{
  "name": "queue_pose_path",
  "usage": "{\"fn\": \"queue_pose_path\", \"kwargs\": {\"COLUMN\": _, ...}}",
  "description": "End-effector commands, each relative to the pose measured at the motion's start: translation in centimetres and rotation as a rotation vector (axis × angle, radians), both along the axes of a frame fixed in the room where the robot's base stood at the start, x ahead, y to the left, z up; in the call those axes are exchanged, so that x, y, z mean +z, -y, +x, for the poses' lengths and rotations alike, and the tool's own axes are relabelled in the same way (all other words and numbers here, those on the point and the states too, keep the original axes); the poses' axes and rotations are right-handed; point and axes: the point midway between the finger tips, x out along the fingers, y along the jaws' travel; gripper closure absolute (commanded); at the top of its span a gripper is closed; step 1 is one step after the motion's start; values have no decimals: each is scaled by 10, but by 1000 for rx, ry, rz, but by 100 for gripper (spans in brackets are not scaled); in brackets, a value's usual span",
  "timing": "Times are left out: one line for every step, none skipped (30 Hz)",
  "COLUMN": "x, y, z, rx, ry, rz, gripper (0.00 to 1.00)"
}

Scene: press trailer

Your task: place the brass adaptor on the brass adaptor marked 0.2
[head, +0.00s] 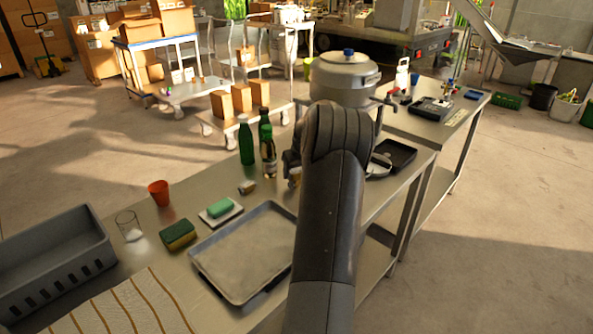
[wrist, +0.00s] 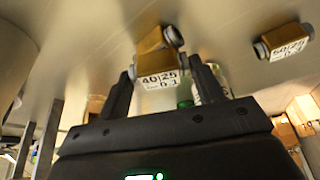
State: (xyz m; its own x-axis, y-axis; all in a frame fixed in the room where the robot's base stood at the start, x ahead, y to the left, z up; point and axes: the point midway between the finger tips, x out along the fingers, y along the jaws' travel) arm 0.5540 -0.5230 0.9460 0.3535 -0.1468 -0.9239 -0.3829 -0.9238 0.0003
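A brass adaptor (wrist: 158,65) with grey ends and a white label reading 40, 25 and 0.1 lies between the fingertips of my gripper (wrist: 162,66) in the wrist view. The fingers stand apart on either side of it, with a narrow gap seen at the right finger; contact at the left finger is unclear. A second brass adaptor (wrist: 285,42), its label apparently ending in 0.2, lies on the bench to the right. In the head view one adaptor (head: 247,187) lies on the bench left of my gripper, and another (head: 294,176) shows by it. My arm hides most of the gripper there.
Green bottles (head: 246,142) and a gold-labelled bottle (head: 268,160) stand close behind and left of the gripper. A large pot (head: 342,78) stands behind, a black tray (head: 398,154) to the right. A metal tray (head: 240,262), soap dish (head: 221,212) and sponge (head: 178,236) lie in front.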

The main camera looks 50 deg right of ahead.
Motion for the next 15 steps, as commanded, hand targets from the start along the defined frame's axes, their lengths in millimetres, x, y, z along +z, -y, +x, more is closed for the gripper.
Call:
{"fn": "queue_pose_path", "kwargs": {"x": 0, "y": 0, "z": 0, "rx": 0, "ry": 0, "rz": 0, "gripper": 35}}
{"fn": "queue_pose_path", "kwargs": {"x": 0, "y": 0, "z": 0, "rx": 0, "ry": 0, "rz": 0, "gripper": 33}}
{"fn": "queue_pose_path", "kwargs": {"x": 0, "y": 0, "z": 0, "rx": 0, "ry": 0, "rz": 0, "gripper": 29}}
{"fn": "queue_pose_path", "kwargs": {"x": 0, "y": 0, "z": 0, "rx": 0, "ry": 0, "rz": 0, "gripper": 27}}
{"fn": "queue_pose_path", "kwargs": {"x": 0, "y": 0, "z": 0, "rx": 0, "ry": 0, "rz": 0, "gripper": 24}}
{"fn": "queue_pose_path", "kwargs": {"x": 0, "y": 0, "z": 0, "rx": 0, "ry": 0, "rz": 0, "gripper": 21}}
{"fn": "queue_pose_path", "kwargs": {"x": 0, "y": 0, "z": 0, "rx": 0, "ry": 0, "rz": 0, "gripper": 21}}
{"fn": "queue_pose_path", "kwargs": {"x": 0, "y": 0, "z": 0, "rx": 0, "ry": 0, "rz": 0, "gripper": 21}}
{"fn": "queue_pose_path", "kwargs": {"x": 0, "y": 0, "z": 0, "rx": 0, "ry": 0, "rz": 0, "gripper": 21}}
{"fn": "queue_pose_path", "kwargs": {"x": 0, "y": 0, "z": 0, "rx": 0, "ry": 0, "rz": 0, "gripper": 21}}
{"fn": "queue_pose_path", "kwargs": {"x": 0, "y": 0, "z": 0, "rx": 0, "ry": 0, "rz": 0, "gripper": 21}}
{"fn": "queue_pose_path", "kwargs": {"x": 1, "y": 0, "z": 0, "rx": 0, "ry": 0, "rz": 0, "gripper": 21}}
{"fn": "queue_pose_path", "kwargs": {"x": 1, "y": 0, "z": 0, "rx": 0, "ry": 0, "rz": 0, "gripper": 21}}
{"fn": "queue_pose_path", "kwargs": {"x": 2, "y": 0, "z": 0, "rx": 0, "ry": 1, "rz": 0, "gripper": 21}}
{"fn": "queue_pose_path", "kwargs": {"x": 4, "y": 0, "z": 0, "rx": 0, "ry": 1, "rz": -1, "gripper": 21}}
